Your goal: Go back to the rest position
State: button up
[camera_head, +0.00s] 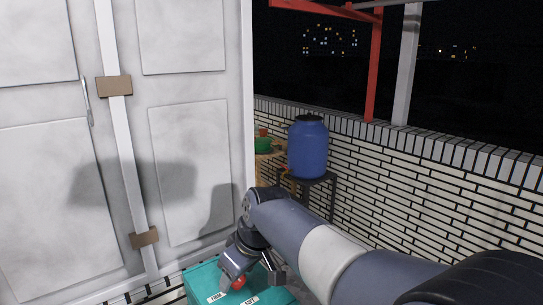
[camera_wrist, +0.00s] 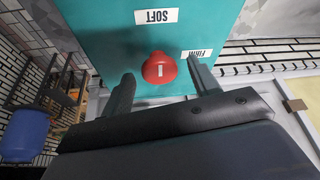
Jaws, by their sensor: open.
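My gripper (camera_head: 249,277) is low in the head view, over a teal box (camera_head: 203,278). The box also fills the upper middle of the wrist view (camera_wrist: 104,50). A red knob (camera_head: 239,283) with a pale mark sits on the box. In the wrist view the knob (camera_wrist: 159,68) shows between and just past the tips of my open gripper (camera_wrist: 162,82). The fingers stand apart with a gap on each side of the knob. I cannot tell how high they are above the box. Labels read SOFT (camera_wrist: 156,16) and FIRM (camera_wrist: 197,53).
A white panelled door (camera_head: 189,170) stands close on the left. A blue barrel (camera_head: 308,148) sits on a dark stand (camera_head: 322,184) before a white brick wall (camera_head: 420,175). A green pot (camera_head: 263,145) is beside it. Open air lies above the wall.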

jog(key=shift+s+a+m+t+h+b, duration=0.15)
jog(key=shift+m+t+h, duration=0.3)
jog(key=shift+m, duration=1.1)
jog(key=shift+s+a+m+t+h+b, duration=0.2)
jog(key=shift+m+h, duration=0.35)
jog(key=shift+m, duration=1)
jog(key=m+h, duration=0.1)
jog(key=m, duration=0.2)
jog(key=m+h, duration=0.1)
jog(key=m, duration=0.1)
jog(key=shift+w+a+m, duration=0.1)
jog(key=shift+w+m, duration=0.05)
jog(key=shift+m, duration=0.25)
jog(key=shift+v, duration=1.1)
jog(key=shift+t, duration=0.25)
